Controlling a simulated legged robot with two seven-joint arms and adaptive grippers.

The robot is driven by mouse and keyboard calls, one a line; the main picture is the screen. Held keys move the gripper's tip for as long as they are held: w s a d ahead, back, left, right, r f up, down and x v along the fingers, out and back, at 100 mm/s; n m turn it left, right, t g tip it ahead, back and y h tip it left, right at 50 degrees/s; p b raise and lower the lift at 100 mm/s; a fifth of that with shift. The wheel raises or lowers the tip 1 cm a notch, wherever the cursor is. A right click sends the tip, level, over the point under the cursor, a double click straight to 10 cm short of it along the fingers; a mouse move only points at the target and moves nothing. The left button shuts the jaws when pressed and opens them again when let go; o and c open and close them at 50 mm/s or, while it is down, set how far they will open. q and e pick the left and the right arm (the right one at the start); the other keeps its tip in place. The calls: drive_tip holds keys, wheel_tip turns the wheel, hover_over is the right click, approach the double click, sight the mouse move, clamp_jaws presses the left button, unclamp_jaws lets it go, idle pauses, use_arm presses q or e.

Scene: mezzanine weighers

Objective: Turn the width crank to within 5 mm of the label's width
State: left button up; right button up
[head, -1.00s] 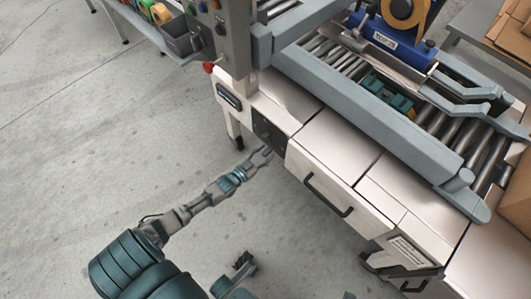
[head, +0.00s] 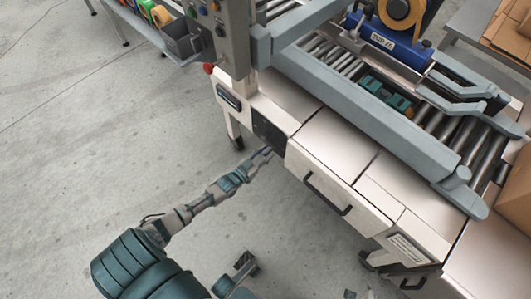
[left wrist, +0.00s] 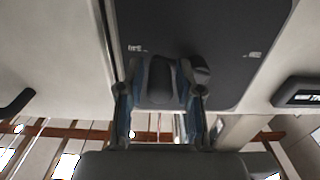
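My left gripper (head: 263,153) is at the dark panel (head: 268,130) on the near side of the pale machine. In the left wrist view, its fingers (left wrist: 163,85) close from both sides on a dark rounded knob (left wrist: 162,78), which looks like the handle of the width crank. The rest of the crank is mostly hidden by the fingers; a dark rounded part shows just right of them. Small white marks on the dark panel (left wrist: 225,85) are too small to read. A printed plate (head: 408,250) is on the machine's lower front, its text unreadable. My right gripper is not clearly seen.
Grey side rails (head: 365,105) flank the roller bed (head: 470,160), with a blue tape head (head: 385,42) above. A black handle (head: 327,195) sticks out in front. The floor at left is clear.

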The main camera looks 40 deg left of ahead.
use_arm(q)
drive_tip(key=shift+o, duration=0.3)
drive_tip(key=s+a, duration=0.1)
drive_tip(key=s, duration=1.1)
